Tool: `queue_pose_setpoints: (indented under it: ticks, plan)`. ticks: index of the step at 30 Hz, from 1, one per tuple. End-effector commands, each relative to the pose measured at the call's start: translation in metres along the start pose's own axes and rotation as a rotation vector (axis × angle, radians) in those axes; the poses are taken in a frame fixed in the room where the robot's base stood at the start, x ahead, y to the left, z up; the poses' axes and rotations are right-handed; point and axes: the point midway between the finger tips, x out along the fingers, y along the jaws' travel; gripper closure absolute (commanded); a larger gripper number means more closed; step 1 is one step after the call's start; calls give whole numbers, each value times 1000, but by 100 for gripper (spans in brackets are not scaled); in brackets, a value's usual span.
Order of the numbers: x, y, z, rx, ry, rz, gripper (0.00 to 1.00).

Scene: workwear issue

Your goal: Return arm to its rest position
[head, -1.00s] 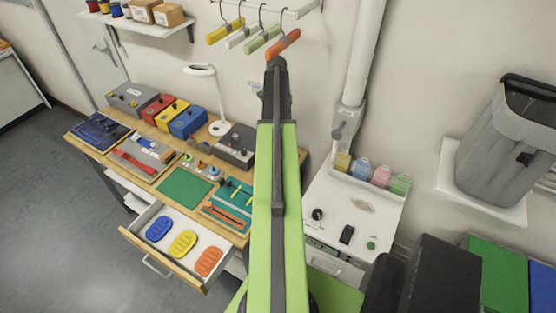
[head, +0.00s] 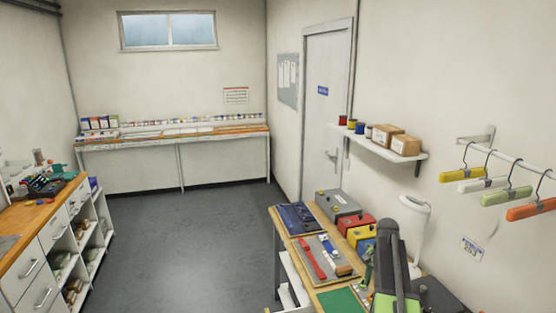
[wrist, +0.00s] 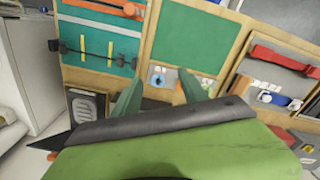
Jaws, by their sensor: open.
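My arm (head: 395,265), green with a dark grey strip, rises at the bottom right of the head view in front of the workbench. My gripper (wrist: 160,88) shows in the wrist view as two greenish fingers spread apart, with nothing held between them. They are over the bench top, near a small grey box with knobs (wrist: 178,84).
The workbench (head: 283,232) carries red, yellow and grey boxes and tool trays. A green mat (wrist: 203,38) lies on it. A wall shelf (head: 378,146) and a hanger rail (head: 510,155) are at right. The floor (head: 190,245) at middle left is clear.

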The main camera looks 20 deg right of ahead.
Motion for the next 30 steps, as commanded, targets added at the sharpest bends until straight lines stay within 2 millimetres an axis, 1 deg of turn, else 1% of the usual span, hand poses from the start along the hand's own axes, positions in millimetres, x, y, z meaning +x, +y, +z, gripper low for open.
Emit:
queue_pose_setpoints:
  ticks: [1, 2, 3, 5, 6, 7, 8, 9, 11, 12, 14, 15, 16, 18, 20, 21, 24, 30]
  plan:
    - [22, -32, 38, -74, 0, 0, 49]
    - [28, -48, 58, -116, 0, 0, 49]
    - [37, -69, 85, -177, 0, 0, 49]
    - [50, -96, 129, -271, 0, 0, 49]
    - [58, -112, 159, -338, 0, 0, 49]
    - [64, -122, 182, -389, 0, 0, 49]
    - [70, -130, 205, -441, 0, 0, 49]
    - [78, -139, 236, -511, 0, 0, 49]
    - [90, -148, 281, -621, 0, 1, 49]
    - [96, -150, 309, -693, 0, 1, 49]
    - [104, -147, 347, -799, 0, 1, 49]
    - [107, -141, 367, -867, 0, 1, 49]
    - [106, -134, 377, -910, 0, 1, 49]
    - [100, -118, 382, -978, 0, 1, 49]
    - [100, -111, 384, -1043, 0, 1, 49]
    - [100, -115, 382, -1076, 0, 0, 49]
    - [100, -117, 381, -1110, 0, 0, 49]
    - [100, -117, 380, -1109, 0, 0, 49]
